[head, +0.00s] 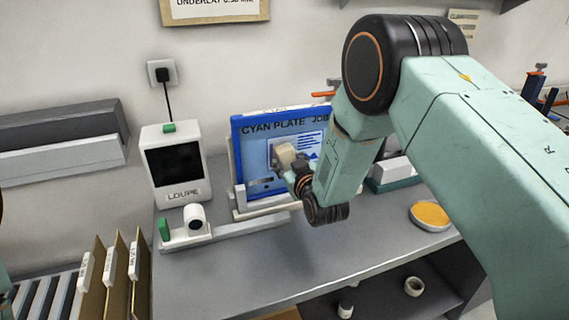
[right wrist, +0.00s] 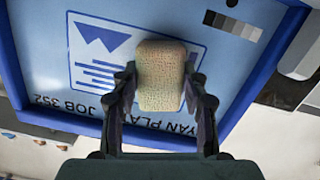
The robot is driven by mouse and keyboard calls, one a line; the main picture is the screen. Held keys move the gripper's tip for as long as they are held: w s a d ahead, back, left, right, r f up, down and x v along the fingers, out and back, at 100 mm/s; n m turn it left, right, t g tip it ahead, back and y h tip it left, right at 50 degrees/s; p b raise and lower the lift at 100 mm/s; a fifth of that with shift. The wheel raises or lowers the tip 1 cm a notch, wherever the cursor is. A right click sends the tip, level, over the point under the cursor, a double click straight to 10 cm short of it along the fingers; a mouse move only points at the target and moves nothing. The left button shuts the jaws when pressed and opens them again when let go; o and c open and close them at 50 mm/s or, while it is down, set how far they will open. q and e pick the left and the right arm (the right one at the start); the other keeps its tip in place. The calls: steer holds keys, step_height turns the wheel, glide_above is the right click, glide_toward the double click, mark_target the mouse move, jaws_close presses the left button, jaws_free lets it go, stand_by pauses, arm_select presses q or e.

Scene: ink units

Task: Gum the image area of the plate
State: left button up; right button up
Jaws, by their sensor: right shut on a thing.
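The blue cyan plate (head: 252,168) stands upright in a holder at the back of the bench. Its printed image area (right wrist: 105,45), with text lines and a triangle mark, shows in the right wrist view. My right gripper (head: 293,168) is shut on a tan sponge (right wrist: 160,75) and holds it in front of the image area. The sponge covers part of the print; I cannot tell whether it touches the surface. A dish with orange contents (head: 431,214) sits on the bench to the right. My left gripper is not in view.
A white loupe unit (head: 174,163) stands left of the plate. A pale rail with a small white roller-like part (head: 196,219) lies before it. Upright folders (head: 115,280) stand at the lower left. The bench front (head: 270,265) is clear. A shelf below holds small items.

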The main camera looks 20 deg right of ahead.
mark_target(307, 147)
steer(key=shift+w+d, duration=0.15)
steer(key=shift+d, duration=1.35)
steer(key=shift+w+d, duration=0.1)
steer(key=shift+d, duration=3.65)
steer(key=shift+s+a+b, duration=0.15)
steer(key=shift+a+b, duration=0.35)
steer(key=shift+a, duration=6.75)
steer(key=shift+d+r+p, duration=0.2)
steer(key=shift+r+p, duration=0.4)
steer(key=shift+r, duration=0.35)
steer(key=shift+d+f, duration=0.15)
steer(key=shift+d, duration=1.55)
steer(key=shift+w+d+r, duration=0.1)
steer(key=shift+d, duration=2.05)
steer(key=shift+w+d+r, duration=0.1)
steer(key=shift+d, duration=2)
steer(key=shift+d+f, duration=0.15)
steer(key=shift+d, duration=0.95)
steer(key=shift+a+b, duration=0.35)
steer(key=shift+a, duration=1.6)
